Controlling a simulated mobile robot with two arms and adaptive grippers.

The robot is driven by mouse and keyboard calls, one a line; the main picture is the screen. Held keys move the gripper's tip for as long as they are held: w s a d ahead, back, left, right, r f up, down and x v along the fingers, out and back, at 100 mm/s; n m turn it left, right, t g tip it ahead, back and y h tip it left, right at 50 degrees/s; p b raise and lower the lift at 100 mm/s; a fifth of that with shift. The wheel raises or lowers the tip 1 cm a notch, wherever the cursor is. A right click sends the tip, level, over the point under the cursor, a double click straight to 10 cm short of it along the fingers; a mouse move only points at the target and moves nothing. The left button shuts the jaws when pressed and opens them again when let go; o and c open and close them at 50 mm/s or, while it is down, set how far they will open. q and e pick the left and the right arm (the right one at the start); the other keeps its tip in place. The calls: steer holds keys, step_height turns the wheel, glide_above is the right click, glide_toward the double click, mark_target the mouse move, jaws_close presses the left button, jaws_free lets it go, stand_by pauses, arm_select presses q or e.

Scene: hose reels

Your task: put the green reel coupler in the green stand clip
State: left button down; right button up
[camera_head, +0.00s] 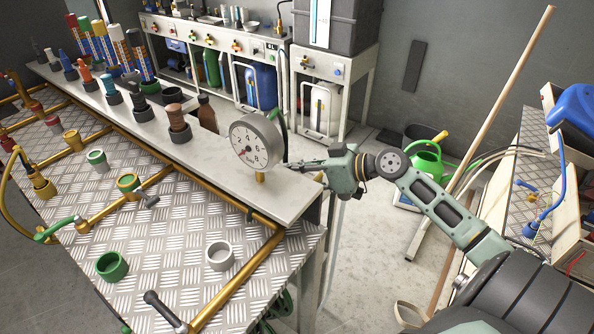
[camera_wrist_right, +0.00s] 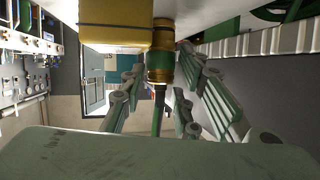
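My right gripper (camera_head: 290,165) is beside the end of the bench, just right of the round gauge. The right wrist view shows it from behind (camera_wrist_right: 161,62), with its fingers on either side of a brass coupler with a green band (camera_wrist_right: 160,62). Small gaps appear beside the coupler, so the fingers look open around it. A dark rod or hose hangs below the coupler, and a yellow block (camera_wrist_right: 115,37) is close on its left. I cannot pick out the green stand clip for certain. My left gripper is out of view.
The bench's pale ledge (camera_head: 205,155) carries a gauge (camera_head: 257,142) and several fittings. Its metal top holds a green ring cup (camera_head: 112,266), a grey ring cup (camera_head: 220,256) and brass pipes. A long wooden pole (camera_head: 500,105) leans at right, near a green watering can (camera_head: 427,162).

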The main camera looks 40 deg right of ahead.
steer(key=shift+o, duration=0.7)
steer(key=shift+r, duration=0.1)
